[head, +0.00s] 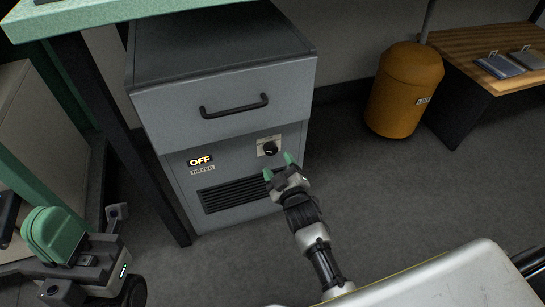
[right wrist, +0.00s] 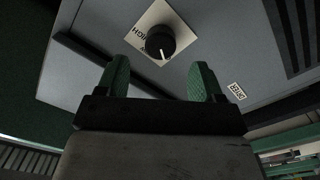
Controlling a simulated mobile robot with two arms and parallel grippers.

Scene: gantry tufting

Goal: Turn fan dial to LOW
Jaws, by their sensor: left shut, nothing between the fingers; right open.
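The black round dial (head: 270,148) sits on a pale plate on the front of a grey cabinet marked DRYER, beside a lit display (head: 200,160) reading OFF. In the right wrist view the dial (right wrist: 160,42) has a white pointer line toward the picture's bottom. "HIGH" is readable on its plate (right wrist: 172,17); other marks are too small or hidden. My right gripper (head: 279,166) is open, its green fingers just in front of and below the dial, with nothing between them. My left gripper (head: 52,235) is shut and empty at the lower left, away from the cabinet.
The grey cabinet (head: 220,100) has a drawer with a black handle (head: 234,106) above the dial and a dark vent (head: 240,190) below. A green table edge (head: 100,12) and dark leg stand at left. An orange bin (head: 403,90) and wooden desk are at right. Floor between is clear.

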